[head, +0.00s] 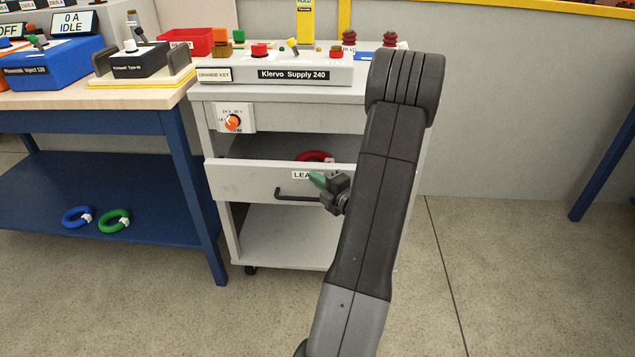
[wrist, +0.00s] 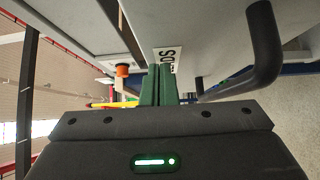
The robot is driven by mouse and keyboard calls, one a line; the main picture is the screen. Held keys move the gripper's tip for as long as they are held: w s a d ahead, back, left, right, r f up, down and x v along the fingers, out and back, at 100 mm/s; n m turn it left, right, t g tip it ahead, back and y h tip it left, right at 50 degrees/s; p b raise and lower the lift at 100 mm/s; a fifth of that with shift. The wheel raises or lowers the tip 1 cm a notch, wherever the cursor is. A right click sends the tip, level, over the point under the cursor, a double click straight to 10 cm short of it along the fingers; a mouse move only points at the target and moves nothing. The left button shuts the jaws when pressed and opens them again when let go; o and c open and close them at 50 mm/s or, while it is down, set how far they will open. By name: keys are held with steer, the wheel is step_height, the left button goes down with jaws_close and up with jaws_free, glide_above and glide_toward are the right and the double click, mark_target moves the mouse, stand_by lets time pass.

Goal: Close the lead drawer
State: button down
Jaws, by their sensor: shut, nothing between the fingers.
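The lead drawer (head: 250,180) is a light grey drawer in the grey cart, pulled out, with a red coiled lead (head: 315,156) showing inside it. Its black bar handle (head: 292,193) is on the front, and its label is partly hidden by my gripper. My gripper (head: 318,179), with green fingertips, is shut and empty at the drawer front, just above the handle. In the wrist view the shut fingers (wrist: 157,85) point at the drawer front beside the label (wrist: 168,62), with the handle (wrist: 262,50) to the right. I cannot tell whether the fingertips touch the front.
The grey cart (head: 300,250) carries a Klervo Supply 240 panel (head: 293,75) on top and an orange knob (head: 233,122) above the drawer. A blue bench (head: 140,165) with blue and green coiled leads stands to the left. The floor to the right is clear.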

steer(key=w+p, duration=0.3)
steer(key=w, duration=0.6)
steer(key=shift+w+r, duration=0.15)
steer(key=shift+w, duration=0.15)
steer(key=shift+r, duration=0.1)
steer(key=s, duration=0.1)
steer(key=s+p, duration=0.1)
steer(key=s, duration=0.3)
steer(key=shift+d, duration=0.35)
steer(key=p, duration=0.1)
glide_toward(327, 173)
steer(key=x, duration=0.3)
steer(key=shift+a, duration=0.1)
